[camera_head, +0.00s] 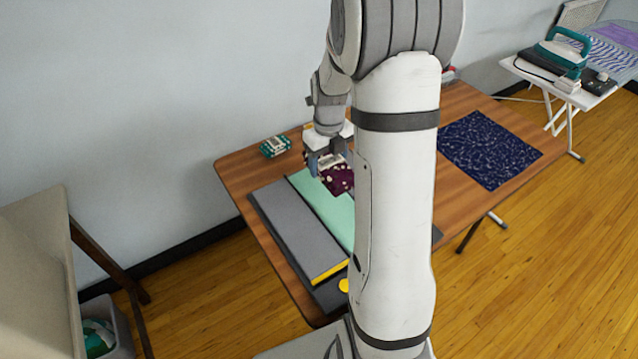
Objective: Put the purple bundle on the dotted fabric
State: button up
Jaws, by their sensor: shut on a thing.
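The purple bundle (338,181), dark with pale spots, is in my gripper (328,164) near the back left of the wooden table. My gripper points down and is shut on it. I cannot tell whether the bundle touches the surface below or hangs just above it. A dark navy fabric (489,150) with small pale marks lies flat on the right part of the table, apart from my gripper. Its marks are too small to tell if they are dots. My arm hides the middle of the table.
A green patterned bundle (275,146) sits at the table's back left. A grey board (296,231) and a mint-green strip (325,207) lie at the left. A teal iron (561,54) stands on a white stand at far right. Bare wood (465,105) shows behind the navy fabric.

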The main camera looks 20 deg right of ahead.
jog(key=shift+w+f, duration=0.2)
jog(key=shift+w, duration=0.05)
send_over(325, 198)
jog(key=f, duration=0.4)
jog(key=w+f, duration=0.1)
jog(key=f, duration=0.1)
jog(key=shift+d, duration=0.1)
notch_tip(325, 198, down, 4)
jog(key=shift+s+r, duration=0.1)
jog(key=shift+r, duration=0.1)
jog(key=shift+s+f+b, duration=0.2)
jog(key=shift+f+b, duration=0.2)
jog(key=shift+f, duration=0.25)
jog(key=shift+c, duration=0.9)
jog(key=o, duration=1.2)
jog(key=shift+s+f, duration=0.1)
jog(key=shift+s, duration=0.05)
jog(key=shift+o, duration=0.2)
